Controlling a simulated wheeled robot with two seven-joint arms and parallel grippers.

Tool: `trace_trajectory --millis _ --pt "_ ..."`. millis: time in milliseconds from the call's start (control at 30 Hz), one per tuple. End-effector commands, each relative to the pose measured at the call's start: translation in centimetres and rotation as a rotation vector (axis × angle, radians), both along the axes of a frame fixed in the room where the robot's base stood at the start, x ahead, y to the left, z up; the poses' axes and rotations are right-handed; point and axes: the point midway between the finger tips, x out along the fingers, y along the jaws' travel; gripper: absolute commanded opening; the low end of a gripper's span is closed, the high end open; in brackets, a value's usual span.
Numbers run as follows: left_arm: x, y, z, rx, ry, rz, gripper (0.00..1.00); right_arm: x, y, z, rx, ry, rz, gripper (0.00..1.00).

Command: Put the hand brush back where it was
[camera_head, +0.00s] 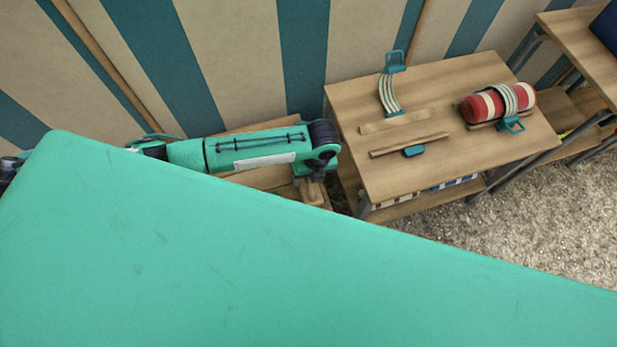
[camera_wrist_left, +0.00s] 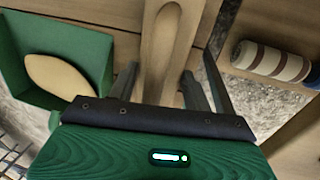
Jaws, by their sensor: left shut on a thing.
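The hand brush (camera_wrist_left: 168,45) shows in the left wrist view as a pale wooden piece standing up between the dark fingers. My left gripper (camera_wrist_left: 163,88) is shut on it. In the head view my left arm comes in from the left, and its gripper (camera_head: 313,180) is beside the near left corner of the wooden table. A small wooden part of the brush (camera_head: 313,192) shows below it there. The brush's bristles and lower end are hidden. My right gripper is in neither view.
The table (camera_head: 440,170) carries a red and white roll (camera_head: 485,105), a striped strap (camera_head: 390,95) and wooden strips (camera_head: 410,145). The wrist view shows a green bin (camera_wrist_left: 85,45) with a pale oval thing and a striped roll (camera_wrist_left: 270,60). A large teal surface blocks the lower head view.

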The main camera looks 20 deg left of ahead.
Motion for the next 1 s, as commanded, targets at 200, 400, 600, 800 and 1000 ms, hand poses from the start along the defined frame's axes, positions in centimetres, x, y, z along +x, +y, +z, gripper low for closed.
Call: trace_trajectory --millis 200,400,600,800,1000 --pt "0.0 0.0 -0.6 0.0 -0.001 -0.001 0.27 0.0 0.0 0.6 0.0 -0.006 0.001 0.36" --pt "0.0 0.0 -0.9 0.0 -0.001 -0.001 0.27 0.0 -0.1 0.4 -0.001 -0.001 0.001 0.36" --pt "0.0 0.0 -0.9 0.0 0.0 -0.001 0.72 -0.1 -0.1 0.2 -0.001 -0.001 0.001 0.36" --pt "0.0 0.0 -0.9 0.0 0.0 -0.001 0.72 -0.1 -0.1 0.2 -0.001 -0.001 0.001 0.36" --pt "0.3 -0.3 1.2 -0.001 -0.003 0.0 0.72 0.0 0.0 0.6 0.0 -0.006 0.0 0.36"
